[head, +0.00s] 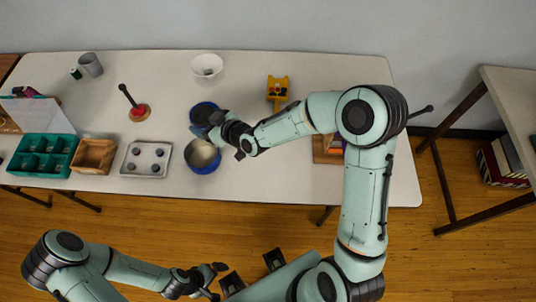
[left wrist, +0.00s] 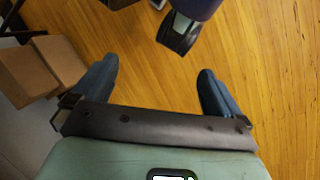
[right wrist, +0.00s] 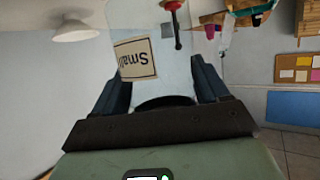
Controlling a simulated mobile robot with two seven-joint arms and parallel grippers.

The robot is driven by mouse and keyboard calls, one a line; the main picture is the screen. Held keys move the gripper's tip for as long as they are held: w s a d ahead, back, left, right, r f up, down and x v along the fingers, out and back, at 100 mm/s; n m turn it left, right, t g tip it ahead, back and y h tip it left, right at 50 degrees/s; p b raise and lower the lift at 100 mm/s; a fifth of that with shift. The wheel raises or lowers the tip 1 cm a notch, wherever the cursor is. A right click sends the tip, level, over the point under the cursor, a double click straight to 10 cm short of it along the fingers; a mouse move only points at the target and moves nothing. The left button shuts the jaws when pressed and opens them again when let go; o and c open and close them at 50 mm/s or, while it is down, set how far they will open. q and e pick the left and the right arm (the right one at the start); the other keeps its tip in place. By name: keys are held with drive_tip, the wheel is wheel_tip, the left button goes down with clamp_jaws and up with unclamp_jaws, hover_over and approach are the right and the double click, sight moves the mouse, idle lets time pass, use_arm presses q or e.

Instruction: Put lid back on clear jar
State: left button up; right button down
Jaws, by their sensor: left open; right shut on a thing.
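In the right wrist view a clear glass wall (right wrist: 170,50) with a "Small" label, upside down in the picture, is the clear jar. In the head view my right gripper (head: 216,140) is beside two blue-edged round things, one dark inside (head: 204,108), one pale inside (head: 202,155). From above I cannot tell which is the jar. My left gripper (head: 212,281) is open and empty, off the table's front; its fingers also show in the left wrist view (left wrist: 160,85).
On the white table (head: 330,75) stand a grey tray (head: 146,148), a wooden box (head: 93,155), a teal bin (head: 44,155), a red-based stick (head: 138,112), a white bowl (head: 206,66) and a yellow item (head: 278,88). The table's back right is clear.

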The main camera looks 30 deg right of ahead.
drive_tip(key=s+d+f+m+h, duration=0.2)
drive_tip(key=d+h, duration=0.1)
drive_tip(key=d, duration=0.2)
drive_tip(key=s+d+f+m+t+h, duration=0.1)
drive_tip(key=d+f+m+h, duration=0.1)
drive_tip(key=d+m, duration=0.1)
drive_tip(key=shift+s+d+h, duration=0.4)
drive_tip(key=shift+d, duration=0.45)
